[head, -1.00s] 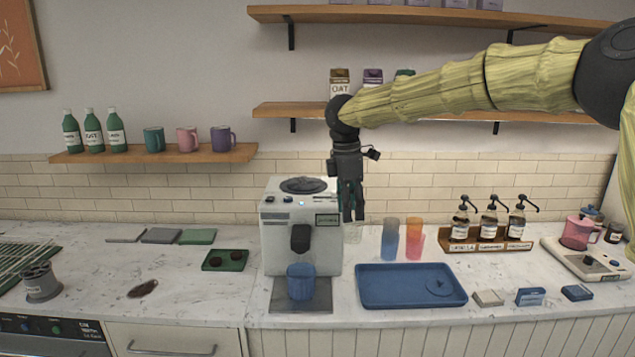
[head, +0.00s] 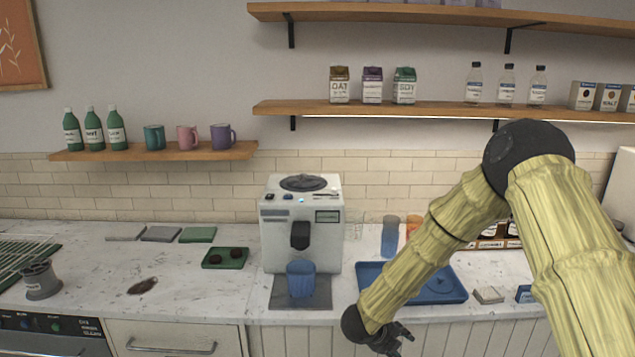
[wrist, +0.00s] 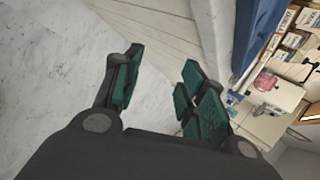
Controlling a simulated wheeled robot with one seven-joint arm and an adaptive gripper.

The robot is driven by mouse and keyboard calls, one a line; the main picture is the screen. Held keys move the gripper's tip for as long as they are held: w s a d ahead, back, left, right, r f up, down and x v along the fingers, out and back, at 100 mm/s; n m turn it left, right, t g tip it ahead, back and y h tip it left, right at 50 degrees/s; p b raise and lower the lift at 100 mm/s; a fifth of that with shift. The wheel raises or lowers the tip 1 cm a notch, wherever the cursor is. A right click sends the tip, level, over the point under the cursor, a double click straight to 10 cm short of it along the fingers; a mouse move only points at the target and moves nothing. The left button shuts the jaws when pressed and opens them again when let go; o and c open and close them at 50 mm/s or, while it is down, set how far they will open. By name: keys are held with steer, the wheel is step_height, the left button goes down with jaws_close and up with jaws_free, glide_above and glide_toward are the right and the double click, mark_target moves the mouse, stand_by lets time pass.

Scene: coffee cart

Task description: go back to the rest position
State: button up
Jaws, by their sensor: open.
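My gripper (head: 396,340) is low at the bottom edge of the head view, in front of the counter front and below the blue tray (head: 368,298). Part of it is cut off there. In the wrist view my gripper (wrist: 160,70) shows its two green-padded fingers spread apart, with nothing between them. My arm comes down from the right and covers part of the tray and the counter's right side.
The coffee machine (head: 300,225) stands mid-counter with a blue cup (head: 301,280) under its spout. A blue tumbler (head: 390,237) and an orange tumbler (head: 413,228) stand behind the tray. Pale floor (wrist: 50,70) is clear in the wrist view.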

steer(key=s+f+n+y, duration=0.2)
steer(key=s+f+n, duration=0.75)
steer(key=f, duration=0.25)
steer(key=s+f+n+g+y, duration=0.2)
steer(key=s+f+n, duration=0.3)
steer(key=s+n, duration=0.5)
steer(key=s+f+n+g+y+b, duration=0.1)
steer(key=s+f+n+g+y, duration=0.2)
steer(key=s+n, duration=0.6)
steer(key=s+d+f, duration=0.1)
steer(key=s, duration=1.5)
steer(key=shift+s+f+n, duration=0.35)
steer(key=shift+f, duration=0.05)
